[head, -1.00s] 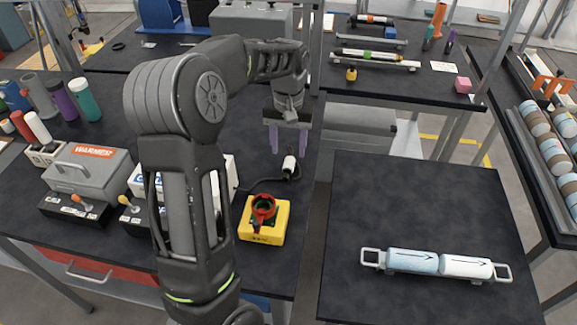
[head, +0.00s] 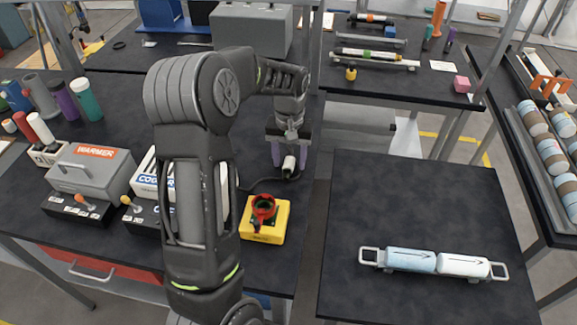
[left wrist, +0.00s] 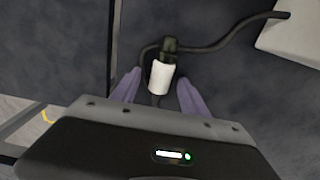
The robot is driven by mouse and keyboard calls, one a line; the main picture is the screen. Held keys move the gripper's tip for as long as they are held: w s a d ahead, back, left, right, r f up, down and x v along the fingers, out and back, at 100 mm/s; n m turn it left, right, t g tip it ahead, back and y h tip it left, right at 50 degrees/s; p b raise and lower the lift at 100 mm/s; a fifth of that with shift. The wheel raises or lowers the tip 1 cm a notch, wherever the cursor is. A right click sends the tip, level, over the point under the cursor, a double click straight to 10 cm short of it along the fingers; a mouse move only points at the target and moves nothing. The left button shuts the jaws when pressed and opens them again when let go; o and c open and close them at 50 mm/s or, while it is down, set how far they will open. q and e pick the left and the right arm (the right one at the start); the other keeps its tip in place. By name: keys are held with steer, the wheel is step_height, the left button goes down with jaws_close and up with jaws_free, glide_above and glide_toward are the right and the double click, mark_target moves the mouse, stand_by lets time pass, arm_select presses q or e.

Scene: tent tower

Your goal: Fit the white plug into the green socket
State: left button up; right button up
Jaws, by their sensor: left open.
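My left gripper (head: 290,156) points down over the plug. Its two purple fingers are open, one on each side of the plug in the left wrist view (left wrist: 159,85), with a gap on both sides. The green socket (head: 263,205) sits inside a red ring on a yellow box (head: 276,233), nearer the front edge than the plug. My right gripper is not in view.
A cooler box (head: 148,181) and a grey warmer box (head: 90,170) stand left of my left arm. The table's right edge is close to the plug. A separate table (head: 420,195) at right holds blue and white cylinders on a rack (head: 370,255).

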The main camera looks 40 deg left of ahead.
arm_select(q)
jaws_close()
stand_by(0.5)
